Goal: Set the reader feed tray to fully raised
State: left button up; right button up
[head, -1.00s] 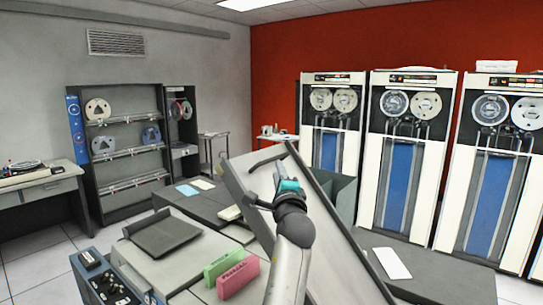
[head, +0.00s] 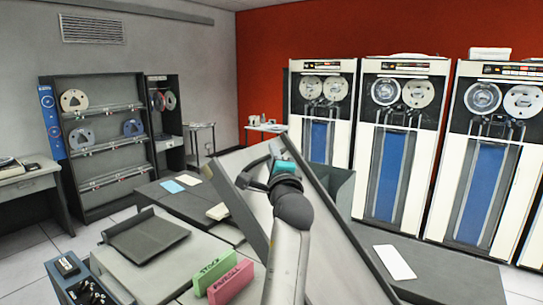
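A large tilted grey panel (head: 335,232), which looks like the reader feed tray, stands steeply sloped in the middle of the head view. Its upper end is at the left and it slopes down to the lower right. My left gripper (head: 268,167) is at its upper end, in front of its pale face. Dark finger-like parts and a teal piece show there. My wrist and forearm hide part of the panel, and I cannot tell whether the fingers are closed on anything. My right gripper is not in view.
A pale machine with a dark curved tray (head: 146,242) is at the left, with green (head: 211,269) and pink (head: 231,283) card blocks in front. A white card (head: 394,262) lies on the dark surface at right. Tape cabinets (head: 403,150) line the back.

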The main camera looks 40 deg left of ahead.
pick_arm(q)
grip_shut()
jog(key=shift+r, duration=0.1)
dwell(1.1)
